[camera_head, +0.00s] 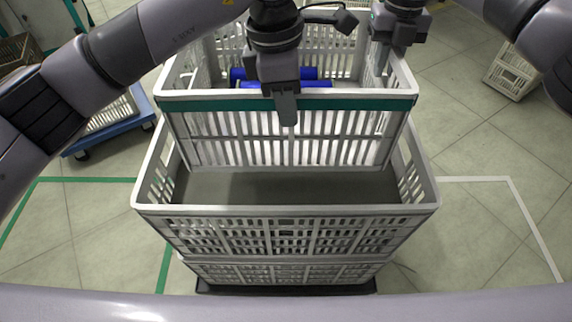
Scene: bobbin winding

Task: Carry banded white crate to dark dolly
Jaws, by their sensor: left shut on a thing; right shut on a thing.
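The banded white crate (285,137) has a teal band under its rim and blue cylinders (285,84) inside. My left gripper (287,108) is shut on its near wall, with one finger showing outside. My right gripper (385,52) is shut on its right wall, towards the far end. The crate looks level and overlaps the far part of an open, empty white crate (290,230); the gap between them cannot be judged. That crate tops a stack on the dark dolly (290,289), of which only the front edge shows.
A blue dolly (112,134) with a pale crate stands at the left. Another white crate (512,74) sits on the floor at the upper right. Green and white floor lines flank the stack. The floor on both sides of it is clear.

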